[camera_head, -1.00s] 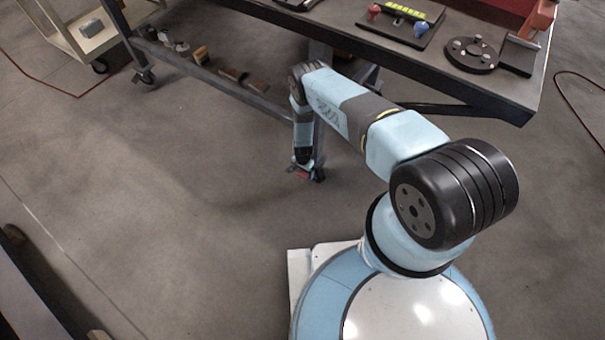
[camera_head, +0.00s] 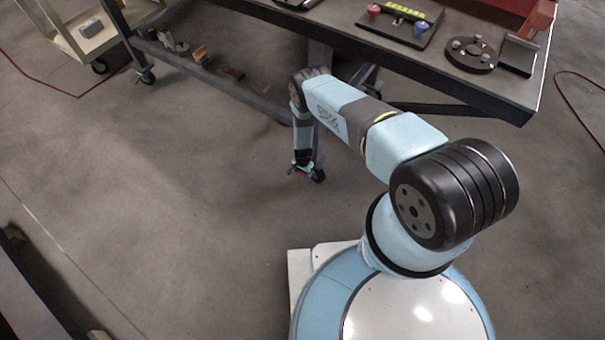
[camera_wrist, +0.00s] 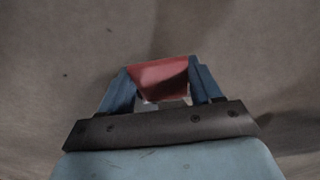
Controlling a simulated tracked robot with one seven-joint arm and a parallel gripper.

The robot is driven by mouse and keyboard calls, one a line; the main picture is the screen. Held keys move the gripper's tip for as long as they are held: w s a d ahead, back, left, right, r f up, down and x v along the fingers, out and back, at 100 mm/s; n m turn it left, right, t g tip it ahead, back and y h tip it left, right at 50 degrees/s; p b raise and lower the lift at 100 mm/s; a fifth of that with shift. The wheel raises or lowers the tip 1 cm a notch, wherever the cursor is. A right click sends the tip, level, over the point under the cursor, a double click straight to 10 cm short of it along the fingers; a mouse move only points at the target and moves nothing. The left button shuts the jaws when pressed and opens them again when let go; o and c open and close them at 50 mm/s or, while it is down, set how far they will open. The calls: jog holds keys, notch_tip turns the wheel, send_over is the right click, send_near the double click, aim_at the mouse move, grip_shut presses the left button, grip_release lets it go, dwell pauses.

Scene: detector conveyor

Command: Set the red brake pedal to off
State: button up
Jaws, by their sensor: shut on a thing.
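The red brake pedal (camera_wrist: 160,78) shows in the wrist view between the two blue fingers of my gripper (camera_wrist: 161,84). The fingers are closed on its left and right sides. In the head view my gripper (camera_head: 301,171) is low near the floor, beside the caster at the foot of the workbench leg. Only a small bit of the red pedal (camera_head: 299,174) shows there, and the gripper hides the rest. I cannot tell the pedal's setting from these frames.
The dark workbench (camera_head: 500,93) stands above and beyond my gripper, with red and blue knobs and a round black disc on top. Its lower shelf (camera_head: 180,62) holds several small blocks. A cart (camera_head: 93,35) stands at the top left.

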jog(key=c, duration=0.7)
jog(key=shift+d, duration=0.1)
jog(key=shift+w+r+g+y, duration=0.15)
jog(key=shift+g+y, duration=0.15)
jog(key=shift+g, duration=0.1)
jog(key=o, duration=1.5)
jog(key=shift+r, duration=0.1)
jog(key=shift+w+d+r, duration=0.1)
jog(key=shift+w+r, duration=0.05)
jog(key=shift+r, duration=1.7)
jog(key=shift+w+d+r, duration=0.1)
jog(key=shift+r, duration=1.7)
